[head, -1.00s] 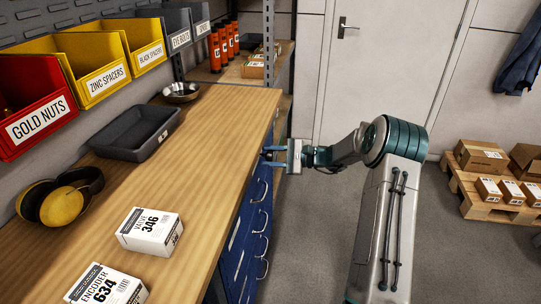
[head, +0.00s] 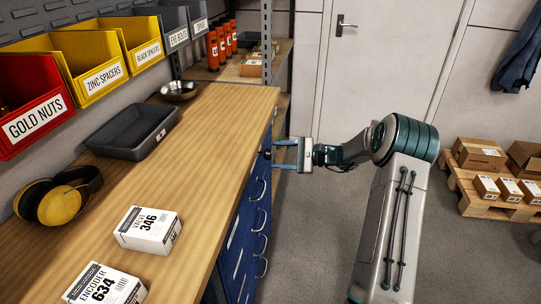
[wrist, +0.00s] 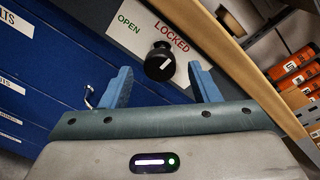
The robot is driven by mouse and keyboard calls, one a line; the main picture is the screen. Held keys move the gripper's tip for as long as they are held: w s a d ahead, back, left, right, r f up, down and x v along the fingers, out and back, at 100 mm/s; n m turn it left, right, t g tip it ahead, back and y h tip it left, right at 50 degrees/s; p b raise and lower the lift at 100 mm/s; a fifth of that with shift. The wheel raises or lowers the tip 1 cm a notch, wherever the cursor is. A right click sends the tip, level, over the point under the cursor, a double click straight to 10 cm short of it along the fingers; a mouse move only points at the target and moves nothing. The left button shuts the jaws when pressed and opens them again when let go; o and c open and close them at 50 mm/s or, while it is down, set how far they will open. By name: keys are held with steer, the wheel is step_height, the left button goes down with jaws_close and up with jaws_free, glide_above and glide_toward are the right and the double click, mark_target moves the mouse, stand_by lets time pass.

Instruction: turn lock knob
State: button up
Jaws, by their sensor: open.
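The lock knob (wrist: 160,62) is black with a small pale mark, on a light plate (wrist: 122,38) printed OPEN in green and LOCKED in red. The mark slants toward the upper right; I cannot tell for sure which word it points at. My gripper (wrist: 160,78) is open, its two blue fingers on either side of the knob in the wrist view, with visible gaps and nothing held. In the head view my gripper (head: 275,155) is beside the blue cabinet (head: 236,262) under the workbench, fingers toward its front. The knob cannot be made out clearly there.
The wooden workbench (head: 205,150) overhangs the cabinet front, close above my gripper. Drawer handles (head: 262,218) stick out below. A metal shelf post (head: 267,50) stands at the bench's far end. Open grey floor (head: 310,240) lies to the right, with a pallet (head: 470,185) of boxes farther off.

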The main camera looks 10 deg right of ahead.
steer(key=v, duration=1)
steer(key=s+a+r+n+g+h+p, duration=0.4)
steer(key=s+a+r+n+g+h, duration=0.3)
steer(key=s+a, duration=0.6)
steer(key=s+r+n+t+h+p, duration=0.1)
steer(key=s+r+n+h+p, duration=0.1)
steer(key=s, duration=0.8)
steer(key=s+r+n+t+h+p, duration=0.2)
steer(key=s+r+h, duration=0.4)
steer(key=s, duration=0.4)
steer(key=shift+s+r+n+t+h+p, duration=0.25)
steer(key=shift+r+n+p, duration=0.25)
steer(key=shift+n, duration=0.7)
